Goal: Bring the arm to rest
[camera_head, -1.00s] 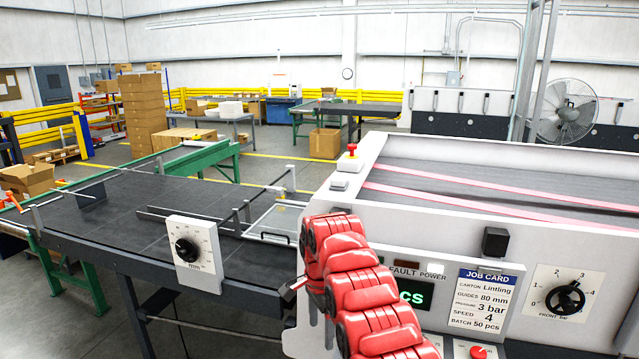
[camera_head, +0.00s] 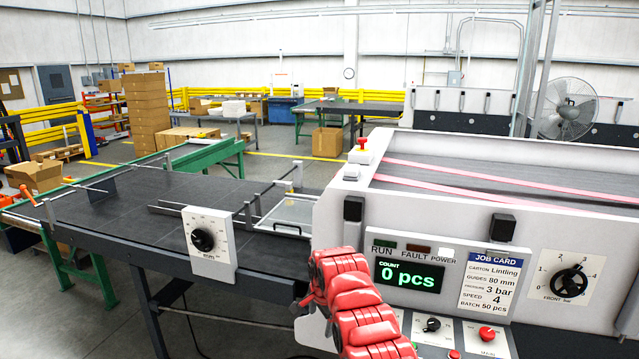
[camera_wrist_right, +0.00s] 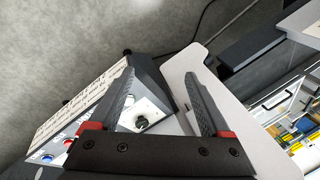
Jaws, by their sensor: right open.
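My right arm (camera_head: 358,305), red and jointed, reaches up from the bottom of the head view in front of the machine's control panel. Only a little of my right gripper (camera_head: 301,299) shows there, at the left of the red arm, and its fingers are mostly hidden. In the right wrist view the two dark fingers of this gripper (camera_wrist_right: 160,78) stand apart with nothing held between them. Behind them is a grey panel with a dark knob (camera_wrist_right: 141,122). My left gripper is not in view.
The machine's counter display (camera_head: 409,276) reads 0 pcs. A job card (camera_head: 488,282), a front dial (camera_head: 568,281) and a red button (camera_head: 487,333) are right of the arm. The dark conveyor (camera_head: 130,205) with its dial plate (camera_head: 208,243) extends left. Open floor lies below it.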

